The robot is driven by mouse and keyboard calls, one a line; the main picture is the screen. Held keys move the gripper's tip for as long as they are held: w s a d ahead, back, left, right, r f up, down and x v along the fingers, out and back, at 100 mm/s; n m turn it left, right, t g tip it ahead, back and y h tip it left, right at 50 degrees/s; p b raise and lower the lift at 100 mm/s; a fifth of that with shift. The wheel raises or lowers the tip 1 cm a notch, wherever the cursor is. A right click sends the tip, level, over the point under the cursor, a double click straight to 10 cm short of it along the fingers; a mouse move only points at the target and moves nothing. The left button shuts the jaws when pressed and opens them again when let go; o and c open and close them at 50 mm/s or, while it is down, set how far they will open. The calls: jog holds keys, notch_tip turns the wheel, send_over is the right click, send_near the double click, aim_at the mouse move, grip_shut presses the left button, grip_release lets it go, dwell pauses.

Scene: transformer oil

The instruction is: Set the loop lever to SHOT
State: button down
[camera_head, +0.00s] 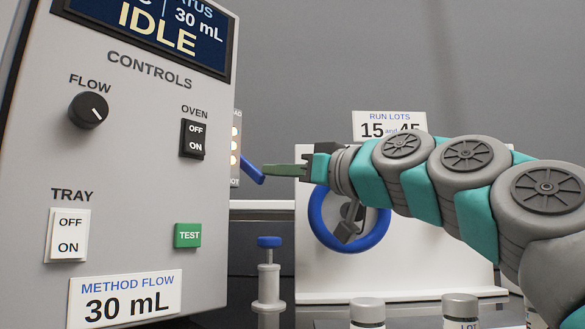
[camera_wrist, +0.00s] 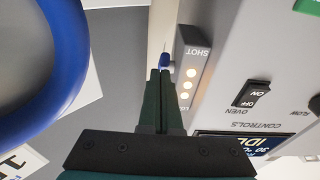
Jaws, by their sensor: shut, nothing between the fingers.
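The loop lever's blue handle (camera_head: 251,169) sticks out past the right edge of the grey machine, slanting down to the right. It is level with the lower, SHOT end of the lit label plate (camera_head: 235,150), partly hidden by the machine. In the wrist view, turned upside down, the blue handle (camera_wrist: 165,61) shows beside the plate's SHOT lettering (camera_wrist: 201,53). My gripper (camera_head: 268,170) is shut and empty, its fingertips right at the handle. In the wrist view the closed fingertips (camera_wrist: 160,74) meet or nearly meet the handle; I cannot tell if they touch.
The machine's front has a FLOW knob (camera_head: 89,110), OVEN switch (camera_head: 194,138), TRAY switch (camera_head: 67,235) and green TEST button (camera_head: 188,235). A blue ring (camera_head: 315,222) stands behind my arm. A blue-topped syringe-like piece (camera_head: 268,280) and capped vials (camera_head: 367,312) stand below.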

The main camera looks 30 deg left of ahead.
dwell(0.6)
jog(key=v, duration=0.7)
jog(key=shift+d, duration=0.35)
jog(key=shift+s+f, duration=0.1)
jog(key=shift+f, duration=0.05)
